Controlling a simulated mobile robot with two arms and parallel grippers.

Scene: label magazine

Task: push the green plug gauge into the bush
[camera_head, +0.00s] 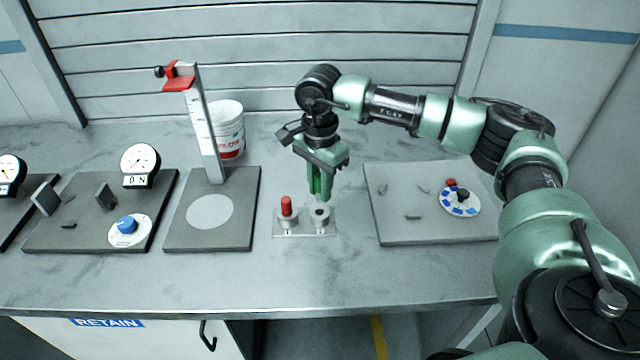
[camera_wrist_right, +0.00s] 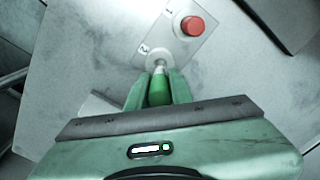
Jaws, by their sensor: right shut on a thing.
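The green plug gauge (camera_wrist_right: 158,92) is between the fingers of my right gripper (camera_wrist_right: 155,88), which is shut on it. In the head view my right gripper (camera_head: 320,192) points down just above the right-hand bush (camera_head: 319,222), whose dark hole still shows. The fingers largely hide the gauge there. In the wrist view the gauge's far end lines up with the pale bush by the mark 2; I cannot tell whether they touch. A red plug gauge (camera_head: 286,206) stands upright in the left-hand position of the same small plate (camera_head: 303,234). My left gripper is not in view.
A grey board with a white disc (camera_head: 210,212) and a red-topped upright post (camera_head: 200,120) stands left of the plate, with a white bucket (camera_head: 228,130) behind. Dial-gauge boards lie further left. A pale board (camera_head: 425,228) lies to the right. The bench front is clear.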

